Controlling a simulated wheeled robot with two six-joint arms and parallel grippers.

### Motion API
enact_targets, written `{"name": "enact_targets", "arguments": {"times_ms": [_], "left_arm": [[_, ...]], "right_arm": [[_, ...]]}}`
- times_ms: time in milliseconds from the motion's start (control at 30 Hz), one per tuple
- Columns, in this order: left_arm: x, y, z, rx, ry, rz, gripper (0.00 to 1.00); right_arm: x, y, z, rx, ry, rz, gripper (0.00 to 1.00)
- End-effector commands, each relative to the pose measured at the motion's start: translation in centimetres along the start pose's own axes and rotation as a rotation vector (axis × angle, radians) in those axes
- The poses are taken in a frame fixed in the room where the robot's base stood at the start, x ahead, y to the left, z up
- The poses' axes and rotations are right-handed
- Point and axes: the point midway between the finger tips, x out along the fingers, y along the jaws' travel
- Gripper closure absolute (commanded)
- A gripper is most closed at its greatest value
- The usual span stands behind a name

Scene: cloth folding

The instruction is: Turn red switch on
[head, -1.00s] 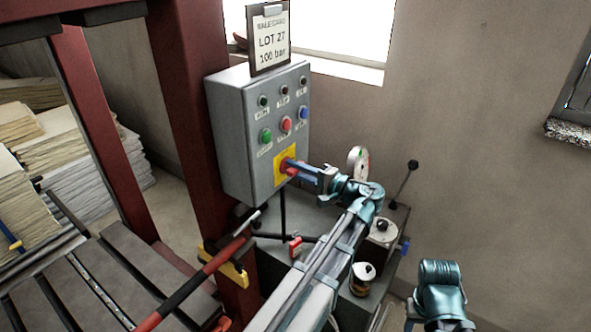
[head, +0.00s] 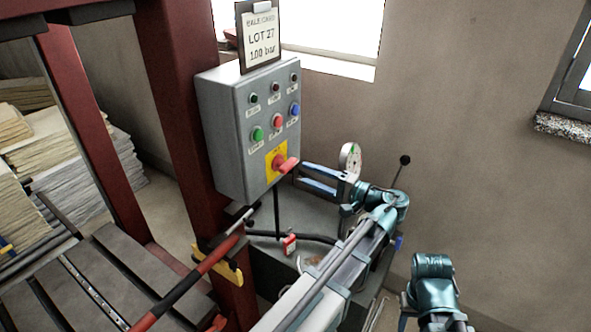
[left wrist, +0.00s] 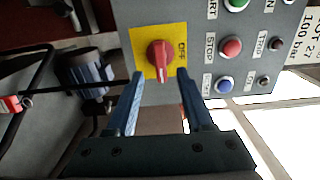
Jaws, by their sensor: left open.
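The red switch (head: 281,163) is a rotary knob on a yellow plate (head: 269,166) low on the grey control box. Its handle lies sideways, pointing right in the head view. In the left wrist view the red switch (left wrist: 160,58) has its handle pointing down toward the gripper, and "OFF" is printed on the plate beside it, on the side toward the buttons. My left gripper (head: 301,174) is open and empty, just to the right of the switch. In the left wrist view its fingertips (left wrist: 160,75) straddle the handle in the picture; whether they touch it cannot be told.
The control box (head: 222,135) carries several lamps and buttons above the switch, with a clipboard card (head: 259,38) on top. A gauge (head: 350,158) and a black-knobbed lever (head: 403,170) stand behind my left arm. A red-handled bar (head: 200,275) crosses in front.

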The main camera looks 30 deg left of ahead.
Motion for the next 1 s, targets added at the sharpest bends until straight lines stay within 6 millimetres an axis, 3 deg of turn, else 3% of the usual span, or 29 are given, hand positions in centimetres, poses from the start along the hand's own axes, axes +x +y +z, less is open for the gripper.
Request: {"name": "enact_targets", "arguments": {"times_ms": [200, 400, 1000], "left_arm": [[-4.0, 0.0, -0.1, 0.0, 0.003, 0.0, 0.47], [-5.8, 0.0, -0.1, 0.0, 0.002, 0.0, 0.47], [-5.8, 0.5, 0.2, 0.004, 0.0, 0.02, 0.47]], "right_arm": [[0.0, 0.0, 0.0, 0.0, 0.0, 0.0, 0.5], [0.0, 0.0, 0.0, 0.0, 0.0, 0.0, 0.5], [0.0, 0.0, 0.0, 0.0, 0.0, 0.0, 0.5]]}}
